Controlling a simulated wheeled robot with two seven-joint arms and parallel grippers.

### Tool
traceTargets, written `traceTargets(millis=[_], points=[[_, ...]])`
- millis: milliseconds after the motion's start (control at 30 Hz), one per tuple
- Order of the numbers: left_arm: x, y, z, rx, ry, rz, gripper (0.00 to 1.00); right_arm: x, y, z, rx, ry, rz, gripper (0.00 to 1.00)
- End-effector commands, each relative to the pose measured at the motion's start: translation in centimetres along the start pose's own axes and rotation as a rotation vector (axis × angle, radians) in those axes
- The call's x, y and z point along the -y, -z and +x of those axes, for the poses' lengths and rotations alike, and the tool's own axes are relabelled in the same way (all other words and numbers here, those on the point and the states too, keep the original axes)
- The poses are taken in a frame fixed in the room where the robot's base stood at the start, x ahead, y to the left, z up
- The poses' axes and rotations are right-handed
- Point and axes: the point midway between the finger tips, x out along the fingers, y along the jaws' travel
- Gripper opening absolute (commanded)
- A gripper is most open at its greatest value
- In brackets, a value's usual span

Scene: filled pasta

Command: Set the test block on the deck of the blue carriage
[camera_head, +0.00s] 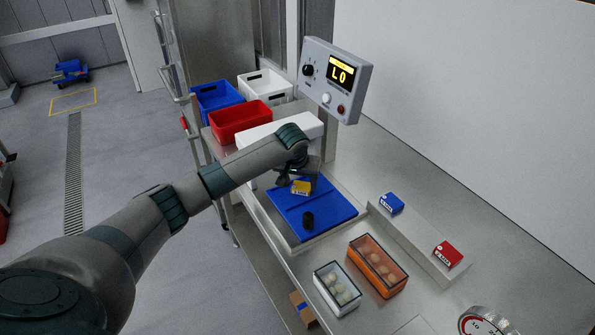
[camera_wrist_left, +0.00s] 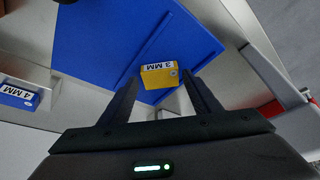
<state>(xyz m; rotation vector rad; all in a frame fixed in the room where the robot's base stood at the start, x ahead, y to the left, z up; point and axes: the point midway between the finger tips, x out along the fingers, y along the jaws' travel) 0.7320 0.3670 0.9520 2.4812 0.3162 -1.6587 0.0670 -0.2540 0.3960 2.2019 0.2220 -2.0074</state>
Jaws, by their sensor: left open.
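The yellow test block (camera_head: 301,188), marked 3 MM, is at the far part of the blue carriage deck (camera_head: 325,211). It appears to rest on the deck, though the contact under it is hidden. My left gripper (camera_head: 297,179) is right above and behind the block, jaws open. In the left wrist view the yellow block (camera_wrist_left: 158,77) shows between and just beyond the two spread fingertips (camera_wrist_left: 164,88), with visible gaps on both sides. The blue deck (camera_wrist_left: 100,45) fills the view behind it. My right gripper is not in view.
A black knob (camera_head: 308,220) stands on the deck's near part. A blue box (camera_head: 391,203) and a red box (camera_head: 448,254) sit on a ledge at right. A display (camera_head: 338,78) reads LO. Bins stand behind; two containers (camera_head: 377,265) (camera_head: 338,288) stand in front.

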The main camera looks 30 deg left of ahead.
Motion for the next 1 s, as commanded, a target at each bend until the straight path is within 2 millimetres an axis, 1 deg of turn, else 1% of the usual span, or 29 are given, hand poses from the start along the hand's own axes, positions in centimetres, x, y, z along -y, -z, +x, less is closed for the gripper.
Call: traceTargets(millis=[167, 300, 400, 533, 700, 1000], points=[[0.0, 0.0, -2.8, -0.004, -0.002, 0.0, 0.57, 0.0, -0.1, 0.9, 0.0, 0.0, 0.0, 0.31], [0.0, 0.1, -5.4, -0.005, -0.002, 0.001, 0.57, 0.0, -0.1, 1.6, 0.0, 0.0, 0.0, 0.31], [0.0, 0.0, -7.1, -0.003, -0.001, 0.0, 0.57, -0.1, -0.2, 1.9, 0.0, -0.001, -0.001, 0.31], [0.0, 0.1, -8.8, -0.004, -0.002, 0.0, 0.57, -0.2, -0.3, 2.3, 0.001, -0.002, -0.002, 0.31], [0.0, 0.0, -9.9, -0.001, -0.001, 0.001, 0.57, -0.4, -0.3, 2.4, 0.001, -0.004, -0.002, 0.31], [0.0, 0.0, -10.1, 0.0, 0.0, 0.0, 0.57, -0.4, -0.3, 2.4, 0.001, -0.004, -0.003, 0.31]])
